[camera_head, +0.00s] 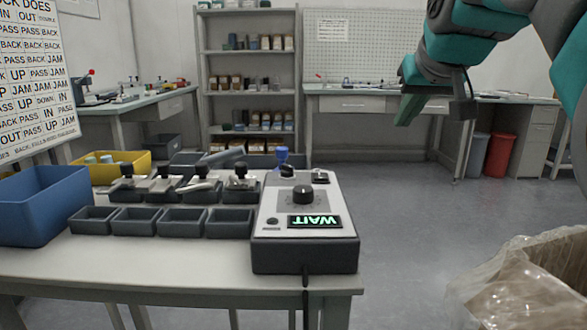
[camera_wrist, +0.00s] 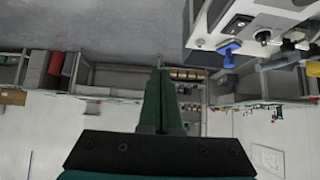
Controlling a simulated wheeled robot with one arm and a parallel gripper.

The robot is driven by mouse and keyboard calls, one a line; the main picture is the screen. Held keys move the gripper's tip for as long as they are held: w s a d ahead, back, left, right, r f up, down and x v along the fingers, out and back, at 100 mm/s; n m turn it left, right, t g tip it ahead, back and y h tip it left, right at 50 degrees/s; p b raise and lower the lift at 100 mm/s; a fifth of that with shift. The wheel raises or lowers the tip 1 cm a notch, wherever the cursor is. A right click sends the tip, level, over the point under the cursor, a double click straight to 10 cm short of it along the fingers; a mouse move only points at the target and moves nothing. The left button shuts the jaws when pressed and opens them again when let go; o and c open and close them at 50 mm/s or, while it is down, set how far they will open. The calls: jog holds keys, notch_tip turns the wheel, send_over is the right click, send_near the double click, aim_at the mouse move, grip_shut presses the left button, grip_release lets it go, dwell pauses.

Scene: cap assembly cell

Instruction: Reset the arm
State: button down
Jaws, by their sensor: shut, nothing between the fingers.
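My arm (camera_head: 470,45) is raised at the upper right of the head view, above the floor and to the right of the control box. My gripper (camera_head: 403,116) hangs from it, shut and empty, touching nothing. In the wrist view its green fingers (camera_wrist: 160,82) are together with nothing between them. The control box (camera_head: 304,220) stands on the table's right end. The box also shows at the upper right of the wrist view (camera_wrist: 258,22).
On the table (camera_head: 180,262) are a blue bin (camera_head: 45,205), a yellow bin (camera_head: 132,165), small empty trays (camera_head: 160,222) and several black-knobbed fixtures. A plastic-lined bin (camera_head: 530,275) stands at lower right. Shelves and benches line the back. The floor between is clear.

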jog(key=s+a+f+g, duration=0.1)
jog(key=s+f+g, duration=0.15)
jog(key=f, duration=0.45)
jog(key=s+a+f+g, duration=0.1)
jog(key=s+f, duration=0.2)
jog(key=f, duration=0.3)
jog(key=s+a+f+g, duration=0.2)
jog(key=s+f+g, duration=0.5)
jog(key=s+f, duration=1.9)
notch_tip(320, 180, down, 2)
jog(key=shift+s+f+g, duration=0.1)
jog(key=shift+s+g, duration=0.2)
jog(key=shift+g, duration=0.05)
